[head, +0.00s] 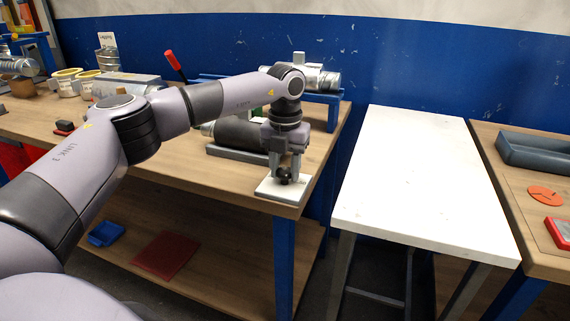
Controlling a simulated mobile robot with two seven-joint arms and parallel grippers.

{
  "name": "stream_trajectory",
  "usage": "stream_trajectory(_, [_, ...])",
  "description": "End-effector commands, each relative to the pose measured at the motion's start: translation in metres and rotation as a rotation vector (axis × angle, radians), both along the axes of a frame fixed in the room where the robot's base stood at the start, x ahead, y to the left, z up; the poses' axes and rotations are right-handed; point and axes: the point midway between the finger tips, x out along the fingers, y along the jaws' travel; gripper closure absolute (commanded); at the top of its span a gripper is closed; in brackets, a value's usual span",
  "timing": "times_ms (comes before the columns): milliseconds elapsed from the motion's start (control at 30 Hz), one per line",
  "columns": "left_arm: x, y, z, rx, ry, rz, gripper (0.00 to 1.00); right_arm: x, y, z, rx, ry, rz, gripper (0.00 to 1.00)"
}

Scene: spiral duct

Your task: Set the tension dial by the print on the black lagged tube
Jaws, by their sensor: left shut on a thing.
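My left gripper (286,170) points down over the front right corner of the wooden workbench. It is shut on the dark tension dial (284,178), of which only a little shows between and below the fingers. The dial sits on a pale square plate (270,188) on the bench top. The black lagged tube (236,134) lies just behind and left of the gripper in a grey cradle (238,154). My arm hides part of the tube, and its print cannot be read here. My right gripper is not in view.
A metal duct piece (318,78) rests on a blue stand behind the tube. A red-handled lever (174,62) and yellow-rimmed pots (67,76) stand further left. A bare white table (415,175) is to the right, across a gap. A grey tray (535,152) lies beyond it.

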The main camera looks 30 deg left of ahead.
Motion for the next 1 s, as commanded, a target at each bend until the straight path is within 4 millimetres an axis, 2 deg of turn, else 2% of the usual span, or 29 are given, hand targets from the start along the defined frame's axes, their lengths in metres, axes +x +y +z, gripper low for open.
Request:
stream_trajectory(600, [0.001,-0.002,0.004,0.000,-0.004,-0.542,0.91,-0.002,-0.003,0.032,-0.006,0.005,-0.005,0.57])
stream_trajectory(1000, [0.001,-0.003,0.003,0.001,-0.008,-0.772,0.91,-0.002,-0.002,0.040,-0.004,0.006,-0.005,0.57])
